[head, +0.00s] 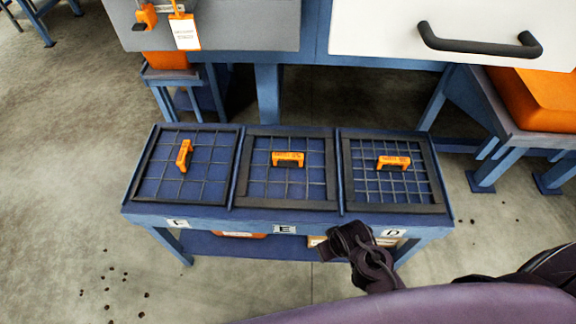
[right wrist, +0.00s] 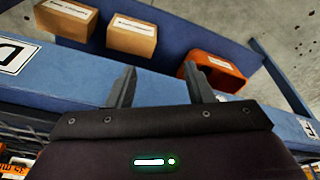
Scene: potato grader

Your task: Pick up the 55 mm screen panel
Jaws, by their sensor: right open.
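Three framed screen panels lie side by side on a blue bench (head: 290,216): the left panel (head: 148,192), the middle panel (head: 262,203) and the right panel (head: 372,203). Each has an orange handle; their print is too small to read, so I cannot tell which is 55 mm. The mesh looks coarsest at left and finest at right. My left gripper is out of view.
Two cardboard boxes (right wrist: 132,38) and an orange bin (right wrist: 214,72) sit on the bench's lower shelf. Behind stands a machine with a white panel (head: 390,30) and black handle (head: 480,46). An orange container (head: 540,98) stands at right. Floor at left is open.

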